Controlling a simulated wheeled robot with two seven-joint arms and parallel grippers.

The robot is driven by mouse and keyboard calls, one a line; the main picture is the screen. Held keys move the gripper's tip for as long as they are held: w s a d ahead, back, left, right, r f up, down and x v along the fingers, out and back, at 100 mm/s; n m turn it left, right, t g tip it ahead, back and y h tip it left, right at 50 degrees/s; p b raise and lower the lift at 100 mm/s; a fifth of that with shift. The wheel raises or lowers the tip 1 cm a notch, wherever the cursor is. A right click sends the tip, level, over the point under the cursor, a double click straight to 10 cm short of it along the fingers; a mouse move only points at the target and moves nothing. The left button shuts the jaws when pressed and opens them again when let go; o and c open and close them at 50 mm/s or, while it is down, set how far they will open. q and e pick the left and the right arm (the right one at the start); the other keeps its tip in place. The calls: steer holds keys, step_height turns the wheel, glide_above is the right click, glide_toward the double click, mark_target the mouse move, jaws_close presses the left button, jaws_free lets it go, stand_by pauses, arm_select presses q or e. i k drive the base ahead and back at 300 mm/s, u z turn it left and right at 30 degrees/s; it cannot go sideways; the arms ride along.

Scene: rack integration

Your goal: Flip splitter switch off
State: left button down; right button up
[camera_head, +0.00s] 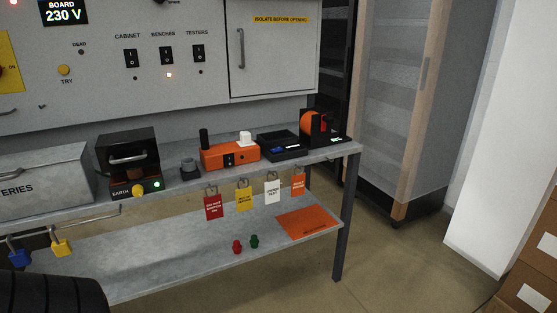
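No part of the scene carries a legible splitter label. An orange box (214,161) on the bench shelf looks most like a splitter. It has a small dark switch (229,159) on its front, and a white plug-like block (245,138) and a black upright piece (204,139) on top. The switch position is too small to tell. Neither of my grippers is in view.
The grey bench shelf (343,151) also bears a black device with a green light (128,165) and an orange reel (316,127). Coloured tags (213,206) hang from its front edge. Above are CABINET, BENCHES and TESTERS switches (165,55). Cartons (530,285) stand at right.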

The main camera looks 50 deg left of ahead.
mark_target(229, 162)
steer(key=u, duration=0.6)
steer(key=i, duration=1.15)
steer(key=u, duration=1)
